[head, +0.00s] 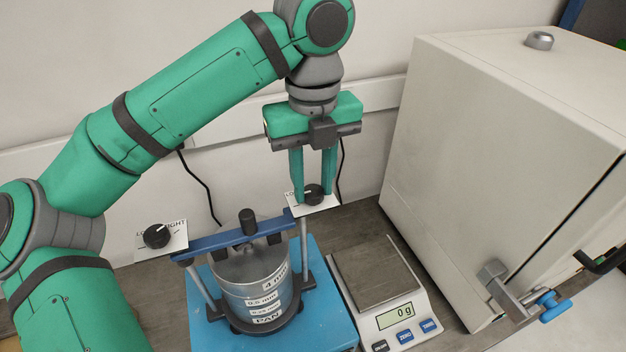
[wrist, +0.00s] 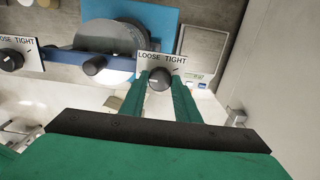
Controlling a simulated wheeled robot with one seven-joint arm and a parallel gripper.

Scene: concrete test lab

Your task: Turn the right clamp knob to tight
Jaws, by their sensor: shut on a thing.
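The right clamp knob (head: 314,194) is a black round knob on a white label plate at the right end of the blue clamp bar (head: 222,241). In the wrist view the right knob (wrist: 159,79) sits under the words LOOSE and TIGHT, with a white pointer line near its top. My gripper (head: 313,190) points down from above with its green fingers on either side of this knob, shut on it. The fingers (wrist: 160,84) also show in the wrist view. The left clamp knob (head: 157,236) is a similar black knob on its own plate.
A sieve stack (head: 252,285) stands under the bar on a blue base (head: 325,320). A scale (head: 409,316) reading 0 g is to its right. A large beige cabinet (head: 480,150) with a handle stands further right. A wall is close behind.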

